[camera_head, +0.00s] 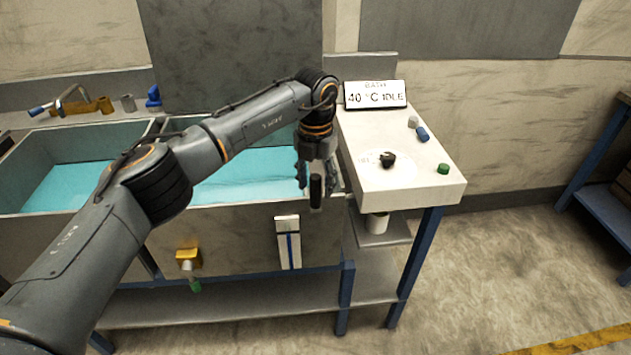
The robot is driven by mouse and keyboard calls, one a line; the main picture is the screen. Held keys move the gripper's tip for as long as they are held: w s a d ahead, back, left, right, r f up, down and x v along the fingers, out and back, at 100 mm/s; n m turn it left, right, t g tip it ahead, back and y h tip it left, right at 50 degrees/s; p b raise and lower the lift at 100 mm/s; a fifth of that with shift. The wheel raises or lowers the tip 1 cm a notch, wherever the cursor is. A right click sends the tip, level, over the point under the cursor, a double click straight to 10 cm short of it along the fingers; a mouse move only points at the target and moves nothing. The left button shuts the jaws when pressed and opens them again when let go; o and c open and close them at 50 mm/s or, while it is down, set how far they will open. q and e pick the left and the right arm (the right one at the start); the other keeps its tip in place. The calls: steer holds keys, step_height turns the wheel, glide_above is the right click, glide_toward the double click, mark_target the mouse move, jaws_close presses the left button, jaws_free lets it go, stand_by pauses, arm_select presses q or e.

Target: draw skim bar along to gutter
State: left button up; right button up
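My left gripper (316,182) comes down at the right end of the blue-filled bath (235,178), above its front rim. Its fingers are apart, one on each side of a black upright handle (316,192), which may belong to the skim bar. I see no clear contact between the fingers and the handle. The bar itself cannot be made out; my arm and gripper cover part of the bath. I cannot pick out the gutter for sure. My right gripper is not in view.
A white side counter (430,182) holds a black knob (387,160), a green cap (443,169), a blue-capped vial (421,133) and a sign reading 40 °C IDLE (375,95). A yellow valve (188,258) sticks out from the bath front.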

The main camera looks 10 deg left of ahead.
arm_select(q)
step_height(320, 180, up, 12)
stand_by(0.6)
